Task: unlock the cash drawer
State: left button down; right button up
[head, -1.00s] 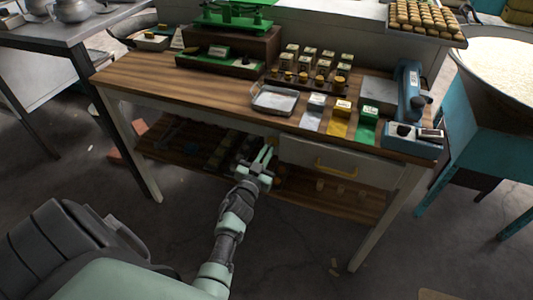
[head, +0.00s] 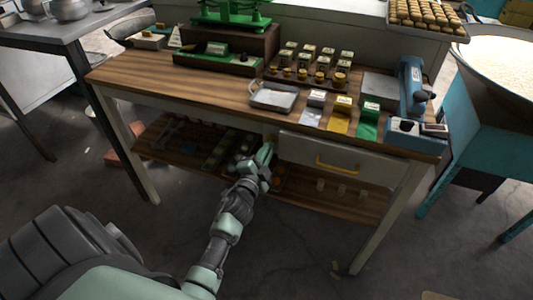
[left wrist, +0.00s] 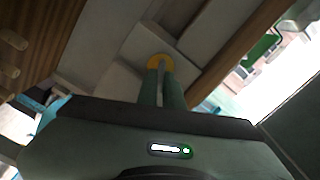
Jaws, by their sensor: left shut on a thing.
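The cash drawer (head: 300,150) is a pale front under the right part of the wooden table, with a yellow handle (head: 337,168); it looks shut. My left gripper (head: 267,152) is at the drawer's left end, just below the tabletop. In the left wrist view its fingers (left wrist: 165,84) are nearly together on a thin grey thing, seemingly a key (left wrist: 161,72), mostly hidden between them. A round yellow disc (left wrist: 155,59), like a lock face, shows right at the fingertips on a pale panel. I cannot tell how far the key is in. My right gripper is not in view.
The tabletop (head: 200,85) holds a green scale (head: 230,15), a metal tray (head: 273,98), small boxes and a blue device (head: 411,95). A lower shelf (head: 340,200) with small items runs beneath the drawer. The floor before the table is clear.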

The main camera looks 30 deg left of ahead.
pick_arm(q)
jog(key=shift+f+m+b, duration=0.1)
jog(key=shift+m+b, duration=0.65)
jog(key=shift+m, duration=1.85)
jog(key=c, duration=1.6)
grip_release()
jog(key=shift+w, duration=0.1)
jog(key=shift+o, duration=0.2)
jog(key=v, duration=0.7)
jog(key=shift+s+b, duration=0.4)
jog(key=shift+b, duration=0.05)
